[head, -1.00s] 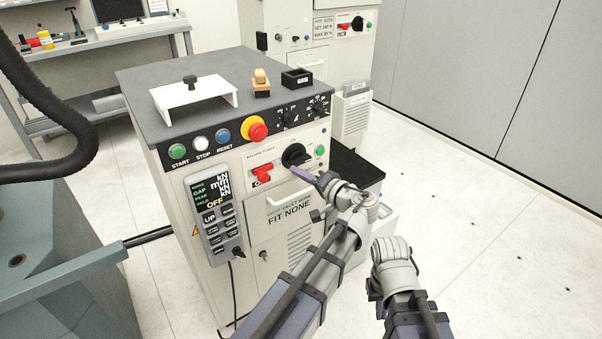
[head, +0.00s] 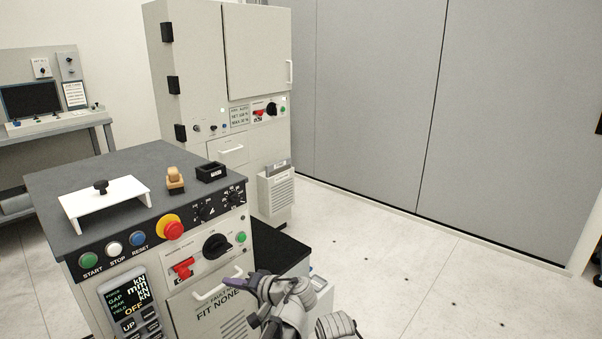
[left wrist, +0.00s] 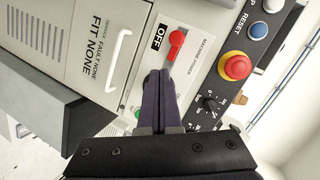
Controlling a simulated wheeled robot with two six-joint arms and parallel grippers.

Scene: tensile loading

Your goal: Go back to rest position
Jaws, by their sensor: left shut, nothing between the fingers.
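My left gripper (head: 232,283) is low in the head view, with its dark purple fingers shut and nothing between them. It is in front of the grey-white control console (head: 120,257), below and right of the black rotary knob (head: 216,246) and near the white door handle (head: 217,289). In the left wrist view the shut fingers (left wrist: 157,80) point toward the panel, beside the red power handle (left wrist: 176,42) and its OFF label. Whether they touch the panel cannot be told. A grey part of my right arm shows at the bottom edge; my right gripper is not visible.
The console top carries a white stand (head: 105,198), a wooden-coloured stamp-like piece (head: 175,180) and a black tray (head: 211,171). A tall cabinet (head: 190,60) stands behind. A bench (head: 60,133) is at left. Pale floor (head: 420,270) on the right is clear.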

